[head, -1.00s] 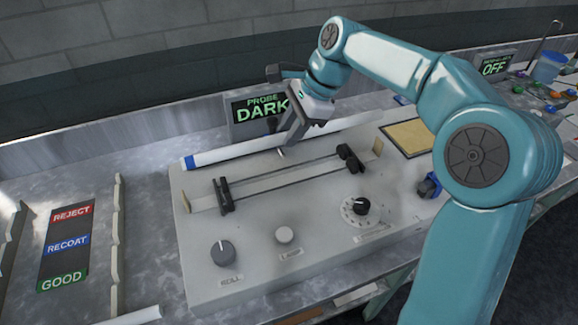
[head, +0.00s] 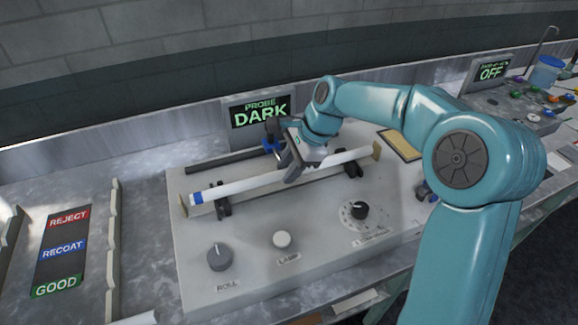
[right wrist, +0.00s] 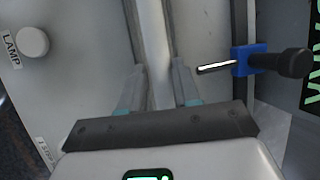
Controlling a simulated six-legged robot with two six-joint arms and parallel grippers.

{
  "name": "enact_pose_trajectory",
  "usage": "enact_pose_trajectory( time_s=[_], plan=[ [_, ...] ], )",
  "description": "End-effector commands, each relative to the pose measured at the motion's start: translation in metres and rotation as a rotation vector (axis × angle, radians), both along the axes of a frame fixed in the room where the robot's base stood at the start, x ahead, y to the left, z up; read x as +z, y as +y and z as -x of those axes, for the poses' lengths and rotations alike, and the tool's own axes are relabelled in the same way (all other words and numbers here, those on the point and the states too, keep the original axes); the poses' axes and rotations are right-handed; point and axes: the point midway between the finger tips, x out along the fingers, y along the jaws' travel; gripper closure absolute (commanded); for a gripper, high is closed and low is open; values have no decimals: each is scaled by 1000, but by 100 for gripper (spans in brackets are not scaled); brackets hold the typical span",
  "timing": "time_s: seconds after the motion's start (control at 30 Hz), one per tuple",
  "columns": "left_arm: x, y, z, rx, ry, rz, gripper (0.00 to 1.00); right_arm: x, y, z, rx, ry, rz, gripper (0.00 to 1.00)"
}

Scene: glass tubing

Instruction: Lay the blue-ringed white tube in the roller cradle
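The white tube (head: 245,185) with a blue ring (head: 196,198) near its left end lies lengthwise over the roller cradle. The cradle's black roller stands show at the left (head: 223,199) and right (head: 351,166). I cannot tell whether the tube touches the rollers. My right gripper (head: 297,170) is around the tube's middle from above. In the right wrist view its two fingers (right wrist: 157,82) sit close on either side of the tube (right wrist: 153,38), shut on it. My left gripper is not in view.
Behind the tube are a blue probe holder (head: 271,146), also in the right wrist view (right wrist: 248,60), a dark rail (head: 225,160) and a display reading PROBE DARK (head: 260,112). Knobs (head: 219,257) stand in front. A REJECT/RECOAT/GOOD rack (head: 62,248) is at the left.

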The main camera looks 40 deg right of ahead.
Motion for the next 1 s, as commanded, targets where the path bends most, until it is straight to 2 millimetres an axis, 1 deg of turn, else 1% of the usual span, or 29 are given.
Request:
enact_pose_trajectory(
  time_s=[0.03,0.07,0.3,0.43,0.57,0.8,0.9,1.0],
  plan=[
    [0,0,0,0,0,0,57,0,0,0,0,0,0,51],
    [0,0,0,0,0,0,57,0,0,0,0,0,0,48],
    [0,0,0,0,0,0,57,0,0,0,0,0,0,48],
    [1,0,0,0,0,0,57,8,-3,1,-1,-3,1,48],
    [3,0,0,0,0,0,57,30,-11,7,-2,-5,2,48],
    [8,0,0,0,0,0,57,81,-29,22,-3,-4,1,48],
    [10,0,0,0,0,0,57,96,-35,27,-2,-1,1,48],
    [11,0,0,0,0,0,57,106,-38,30,0,-1,0,48]
  ],
)
